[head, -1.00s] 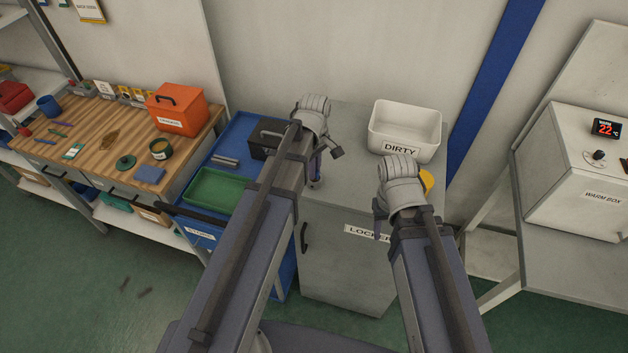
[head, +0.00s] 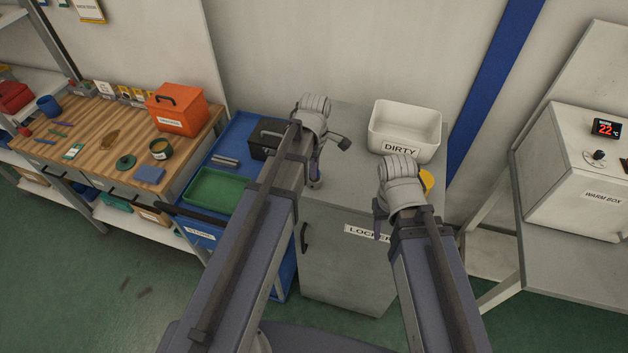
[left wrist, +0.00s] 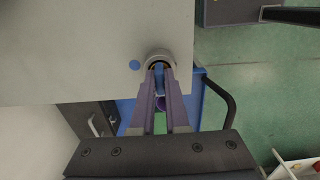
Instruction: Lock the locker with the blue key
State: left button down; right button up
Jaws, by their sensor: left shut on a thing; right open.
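The grey locker (head: 345,275), with a label and a dark door handle, stands in front of me. My left gripper (head: 315,180) is at its top, left of the middle. In the left wrist view its two fingers (left wrist: 160,80) are shut on the blue key (left wrist: 159,73), mostly hidden between them. The key's far end is at a round grey lock collar (left wrist: 158,54) on the locker top; I cannot tell how deep it sits. A blue dot (left wrist: 134,65) lies beside the collar. My right gripper (head: 380,220) is open above the locker's front right, its jaws partly hidden.
A white bin marked DIRTY (head: 405,130) stands on the locker's back right. A yellow thing (head: 427,182) shows behind my right gripper. A blue cart with a green tray (head: 214,188) stands left of the locker. The warm box (head: 575,165) is at the right.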

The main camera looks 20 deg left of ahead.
pick_arm(q)
jog(key=n, duration=0.3)
jog(key=shift+n, duration=0.3)
jog(key=shift+r+p, duration=3.05)
jog(key=shift+f, duration=0.1)
